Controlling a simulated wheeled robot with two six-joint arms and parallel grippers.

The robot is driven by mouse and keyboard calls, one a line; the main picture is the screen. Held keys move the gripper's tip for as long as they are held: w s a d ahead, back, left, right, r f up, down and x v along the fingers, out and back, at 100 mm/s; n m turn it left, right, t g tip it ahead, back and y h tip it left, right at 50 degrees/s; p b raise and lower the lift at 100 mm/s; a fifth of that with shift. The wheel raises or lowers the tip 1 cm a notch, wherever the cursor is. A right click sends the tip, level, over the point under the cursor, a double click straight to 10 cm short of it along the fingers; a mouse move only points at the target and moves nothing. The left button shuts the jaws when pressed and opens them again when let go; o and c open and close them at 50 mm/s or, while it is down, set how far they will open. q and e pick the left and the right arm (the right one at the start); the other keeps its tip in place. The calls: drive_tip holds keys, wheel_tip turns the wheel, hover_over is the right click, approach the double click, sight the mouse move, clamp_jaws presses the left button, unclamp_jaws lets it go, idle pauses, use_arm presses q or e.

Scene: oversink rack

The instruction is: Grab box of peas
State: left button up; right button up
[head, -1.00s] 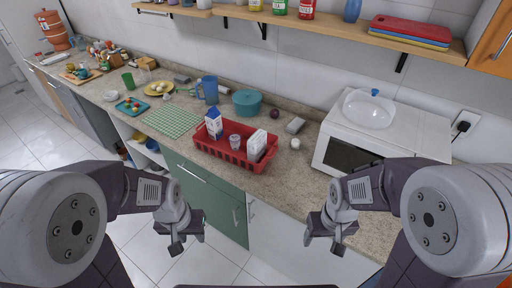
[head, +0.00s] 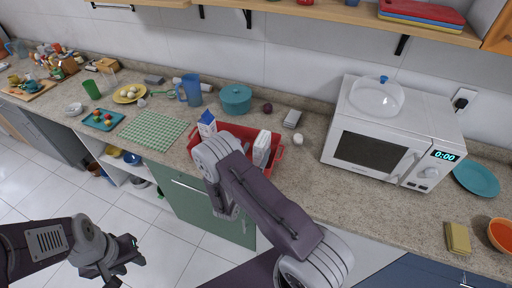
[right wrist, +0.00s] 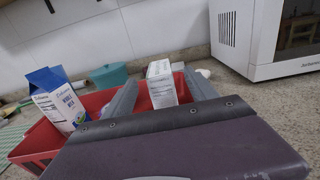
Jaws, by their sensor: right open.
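A white box with printed text (head: 262,148), which I take to be the box of peas, stands in the red basket (head: 280,153) on the counter. In the right wrist view the box (right wrist: 162,88) stands ahead, between the lines of my right gripper's fingers (right wrist: 160,78). These fingers are open, with nothing clearly held; I cannot tell how far away the box is. In the head view my right arm hides that gripper and part of the basket. A blue-and-white milk carton (right wrist: 60,98) stands in the basket, left of the box. My left gripper (head: 124,264) looks open and empty, low over the floor.
A white microwave (head: 385,140) stands right of the basket. A teal pot (head: 235,99), a blue pitcher (head: 191,90), a white round item (head: 298,139) and a grey item (head: 292,117) are near the basket. A green checked cloth (head: 155,130) lies left. The counter front right of the basket is clear.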

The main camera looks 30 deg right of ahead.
sight(262, 138)
drive_tip(key=shift+w+d+r, duration=0.25)
drive_tip(key=shift+w+d, duration=0.1)
drive_tip(key=shift+d, duration=0.45)
drive_tip(key=p+x, duration=0.2)
drive_tip(key=x, duration=0.3)
drive_tip(key=shift+w+f, duration=0.15)
drive_tip(key=shift+w, duration=0.25)
use_arm(q)
drive_tip(key=r, duration=0.2)
drive_tip(key=shift+s+r, duration=0.3)
drive_tip(key=shift+r, duration=0.05)
use_arm(e)
drive_tip(key=shift+c, duration=0.3)
clamp_jaws()
